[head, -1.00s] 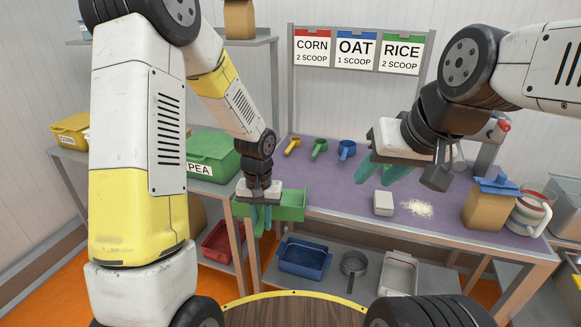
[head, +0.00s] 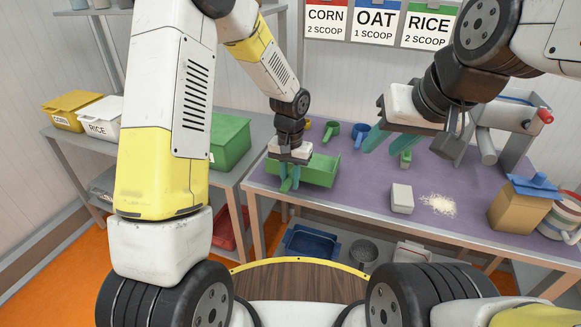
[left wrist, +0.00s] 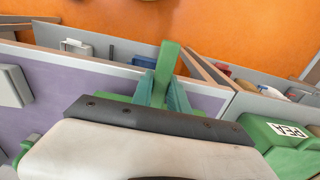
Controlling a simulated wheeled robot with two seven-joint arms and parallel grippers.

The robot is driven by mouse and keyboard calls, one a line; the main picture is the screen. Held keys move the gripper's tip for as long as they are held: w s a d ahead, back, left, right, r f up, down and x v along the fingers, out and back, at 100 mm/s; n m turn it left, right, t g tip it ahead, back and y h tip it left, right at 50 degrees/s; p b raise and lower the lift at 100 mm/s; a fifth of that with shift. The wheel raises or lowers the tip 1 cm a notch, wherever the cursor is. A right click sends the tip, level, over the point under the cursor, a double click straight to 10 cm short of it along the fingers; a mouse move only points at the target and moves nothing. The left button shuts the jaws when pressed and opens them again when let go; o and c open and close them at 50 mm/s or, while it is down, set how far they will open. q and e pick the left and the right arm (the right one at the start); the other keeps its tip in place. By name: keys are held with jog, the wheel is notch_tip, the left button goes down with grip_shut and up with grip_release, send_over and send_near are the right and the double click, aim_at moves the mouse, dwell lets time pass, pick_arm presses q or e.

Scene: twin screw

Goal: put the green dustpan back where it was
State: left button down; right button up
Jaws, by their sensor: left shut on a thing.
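The green dustpan (head: 320,171) is at the front left part of the purple table (head: 350,196). My left gripper (head: 289,184) is shut on its handle, which shows green between the teal fingers in the left wrist view (left wrist: 167,62). The handle points out over the table's front edge. I cannot tell whether the pan touches the table. My right gripper (head: 388,140) is open above the table's middle.
Yellow (head: 306,125), green (head: 331,130) and blue (head: 360,132) scoops lie behind the dustpan. A white block (head: 401,198), a spilled white pile (head: 438,204) and a brown bag (head: 517,204) are to the right. A green bin (head: 230,142) stands on the left shelf.

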pick_arm(q)
jog(key=w, duration=0.3)
jog(key=shift+a+f, duration=0.15)
jog(key=shift+a, duration=0.25)
jog(key=shift+f, duration=1.7)
jog(key=shift+f, duration=0.15)
jog(key=c, duration=1.3)
grip_release()
